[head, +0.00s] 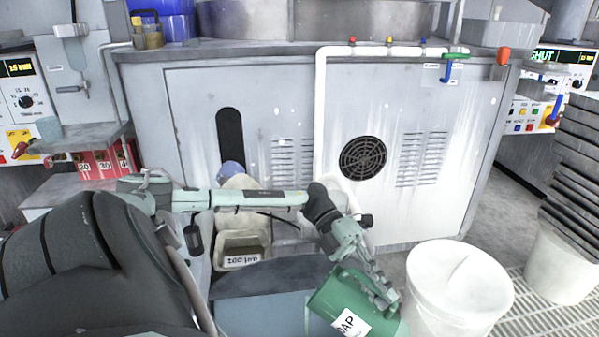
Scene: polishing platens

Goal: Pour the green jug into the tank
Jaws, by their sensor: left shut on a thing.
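The green jug (334,303) is at the bottom of the head view, with a white label partly reading "OAP". It looks tilted in the picture, and its lower part is cut off by the frame edge. My left gripper (383,293) is shut on the jug at its right side, and its fingers cover part of it. What is inside the jug is hidden. I cannot tell for sure which vessel is the tank; an open beige bin (243,262) with a handwritten label stands left of the jug, apart from it. My right gripper is not in view.
A white lidded bucket (461,280) stands close to the right of the jug. A large grey machine (290,110) with a fan grille and white pipe (320,110) fills the back. A dark stack (572,165) stands at the right. Grated floor shows at the lower right.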

